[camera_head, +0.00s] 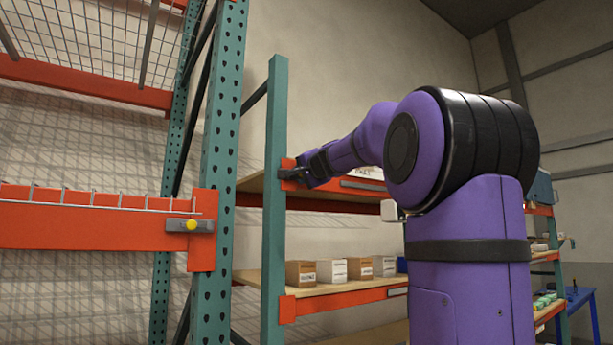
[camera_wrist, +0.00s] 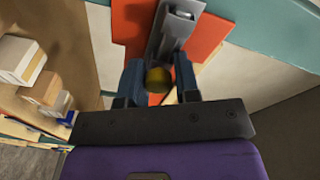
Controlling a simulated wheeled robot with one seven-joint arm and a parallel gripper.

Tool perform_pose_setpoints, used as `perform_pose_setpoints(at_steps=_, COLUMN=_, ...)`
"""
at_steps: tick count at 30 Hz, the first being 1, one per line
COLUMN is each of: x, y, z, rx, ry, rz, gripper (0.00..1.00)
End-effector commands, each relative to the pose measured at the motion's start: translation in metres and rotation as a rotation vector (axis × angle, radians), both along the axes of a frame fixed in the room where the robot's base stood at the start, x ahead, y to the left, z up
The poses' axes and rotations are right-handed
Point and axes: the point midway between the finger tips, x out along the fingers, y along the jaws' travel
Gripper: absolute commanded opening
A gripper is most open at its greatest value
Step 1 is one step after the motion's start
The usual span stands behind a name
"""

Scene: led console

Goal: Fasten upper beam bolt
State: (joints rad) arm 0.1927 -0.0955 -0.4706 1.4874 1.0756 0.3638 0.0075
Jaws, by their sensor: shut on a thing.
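My purple arm reaches to the upper orange beam (camera_head: 356,190) of the far rack. My gripper (camera_head: 287,174) is at the beam's end bracket, beside the teal post (camera_head: 275,235). In the wrist view my gripper (camera_wrist: 159,76) has its two dark fingers on either side of a round yellow bolt (camera_wrist: 158,78) and is shut on it. A grey metal plate (camera_wrist: 176,32) lies over the orange bracket (camera_wrist: 132,25) just beyond the fingers. How deep the bolt sits is hidden. In the head view the gripper hides this bolt.
A nearer rack has a perforated teal post (camera_head: 222,120) and an orange beam (camera_head: 90,227) with its own yellow bolt (camera_head: 191,225). Cardboard boxes (camera_head: 300,273) stand on the shelf below my gripper. A blue table (camera_head: 578,300) is at right.

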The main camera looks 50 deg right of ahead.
Motion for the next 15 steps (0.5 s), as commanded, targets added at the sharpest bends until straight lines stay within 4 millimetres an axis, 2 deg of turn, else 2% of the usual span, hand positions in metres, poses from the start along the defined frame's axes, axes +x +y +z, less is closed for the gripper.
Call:
perform_pose_setpoints(at_steps=3, x=0.0027, y=0.002, z=-0.0047, rx=0.0, ry=0.012, rz=0.008, gripper=0.0)
perform_pose_setpoints(at_steps=4, x=0.0029, y=0.0021, z=-0.0048, rx=0.0, ry=0.012, rz=0.008, gripper=0.34)
perform_pose_setpoints(at_steps=6, x=0.0029, y=0.0021, z=-0.0048, rx=0.001, ry=0.011, rz=0.008, gripper=0.5)
perform_pose_setpoints(at_steps=15, x=0.0009, y=0.0018, z=-0.0026, rx=0.001, ry=0.005, rz=0.006, gripper=0.5)
